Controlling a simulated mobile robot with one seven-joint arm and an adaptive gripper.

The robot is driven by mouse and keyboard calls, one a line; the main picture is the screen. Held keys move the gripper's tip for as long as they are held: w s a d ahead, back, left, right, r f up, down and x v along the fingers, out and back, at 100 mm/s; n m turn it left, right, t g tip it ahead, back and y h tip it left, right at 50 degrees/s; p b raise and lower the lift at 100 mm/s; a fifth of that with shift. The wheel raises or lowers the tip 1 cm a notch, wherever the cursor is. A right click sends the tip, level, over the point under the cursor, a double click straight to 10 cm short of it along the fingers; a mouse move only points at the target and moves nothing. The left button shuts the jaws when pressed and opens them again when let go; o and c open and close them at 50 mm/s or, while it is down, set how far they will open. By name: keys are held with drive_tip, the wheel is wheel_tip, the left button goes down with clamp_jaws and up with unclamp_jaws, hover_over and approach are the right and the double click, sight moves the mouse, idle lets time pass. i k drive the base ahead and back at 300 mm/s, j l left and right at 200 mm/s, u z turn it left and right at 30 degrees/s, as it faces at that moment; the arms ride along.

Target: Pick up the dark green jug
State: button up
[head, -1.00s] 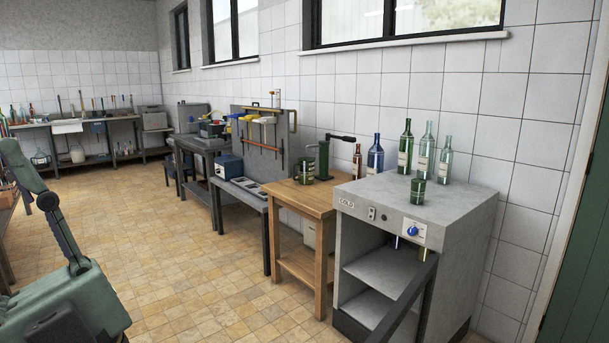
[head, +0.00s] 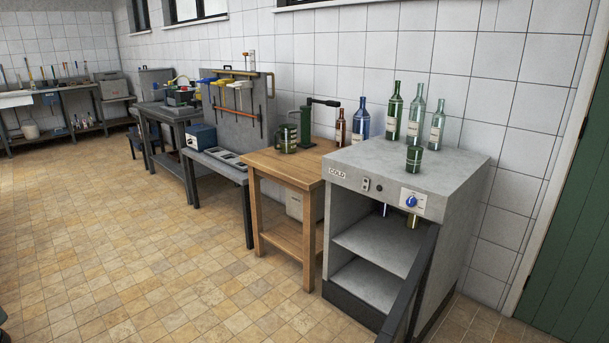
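A dark green jug-like vessel (head: 287,140) with a pale band stands upright on the wooden table (head: 268,163), beside a green lever device (head: 306,128). A smaller dark green vessel (head: 414,158) with a label stands near the front edge of the grey cabinet top (head: 366,165). At this size I cannot tell for sure which of the two is the jug. My gripper is not in view.
Several bottles stand on the cabinet, including a blue one (head: 361,120) and a green one (head: 392,112). A grey bench (head: 222,166) stands left of the table. The tiled floor (head: 130,235) is clear.

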sight(287, 133)
drive_tip(key=i+j+u, duration=0.7)
drive_tip(key=i+u, duration=0.25)
drive_tip(key=i+z, duration=0.35)
drive_tip(key=i, duration=0.3)
drive_tip(key=i+j+z, duration=0.3)
drive_tip(key=i, duration=0.3)
drive_tip(key=i+l+z, duration=0.25)
drive_tip(key=i, duration=0.55)
drive_tip(key=i+z, duration=0.2)
drive_tip(key=i, duration=0.6)
